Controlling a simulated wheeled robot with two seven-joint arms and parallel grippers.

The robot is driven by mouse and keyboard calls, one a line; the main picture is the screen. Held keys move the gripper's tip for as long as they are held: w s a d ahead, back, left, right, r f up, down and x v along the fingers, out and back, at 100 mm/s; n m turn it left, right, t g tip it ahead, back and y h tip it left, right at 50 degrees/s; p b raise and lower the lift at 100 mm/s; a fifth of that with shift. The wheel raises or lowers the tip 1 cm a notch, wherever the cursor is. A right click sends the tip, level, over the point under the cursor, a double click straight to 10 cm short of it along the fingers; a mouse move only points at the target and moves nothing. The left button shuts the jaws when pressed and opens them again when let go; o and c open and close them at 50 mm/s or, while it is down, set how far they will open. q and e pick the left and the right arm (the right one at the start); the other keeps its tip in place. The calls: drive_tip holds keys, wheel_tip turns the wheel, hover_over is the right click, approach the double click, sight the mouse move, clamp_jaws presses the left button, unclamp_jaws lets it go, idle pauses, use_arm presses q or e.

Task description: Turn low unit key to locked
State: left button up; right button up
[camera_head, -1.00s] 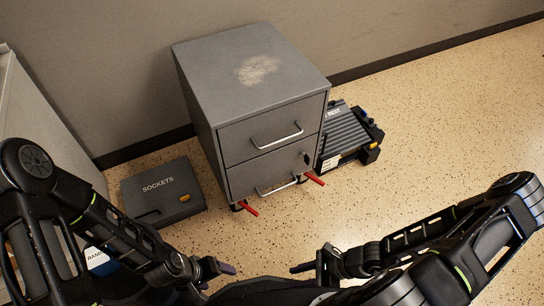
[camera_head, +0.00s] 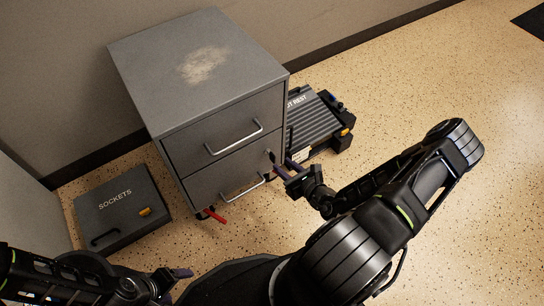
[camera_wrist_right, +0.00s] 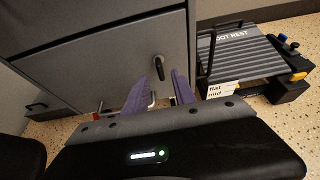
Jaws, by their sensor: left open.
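The low unit (camera_head: 205,70) is a grey cabinet with two drawers and bar handles. Its dark key (camera_head: 271,156) sits in the lock at the front's right edge, between the two handles. In the right wrist view the key (camera_wrist_right: 159,68) points roughly up and down. My right gripper (camera_head: 286,168) is close in front of the key. Its purple fingers (camera_wrist_right: 159,88) are spread, with the key just beyond and between their tips and nothing held. My left gripper (camera_head: 181,272) is low at the left, away from the unit, open.
A dark sockets case (camera_head: 118,210) lies on the floor left of the unit. A foot rest (camera_head: 315,118) stands on the right, close to my right gripper. A red bar (camera_head: 214,215) sticks out under the unit. The speckled floor (camera_head: 430,230) is clear at the right.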

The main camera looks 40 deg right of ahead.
sight(275, 160)
drive_tip(key=b+x, duration=0.3)
drive_tip(key=x, duration=0.3)
drive_tip(key=shift+w+f, duration=0.3)
drive_tip(key=shift+f, duration=0.05)
drive_tip(key=shift+w, duration=0.3)
drive_tip(key=shift+c, duration=0.3)
clamp_jaws()
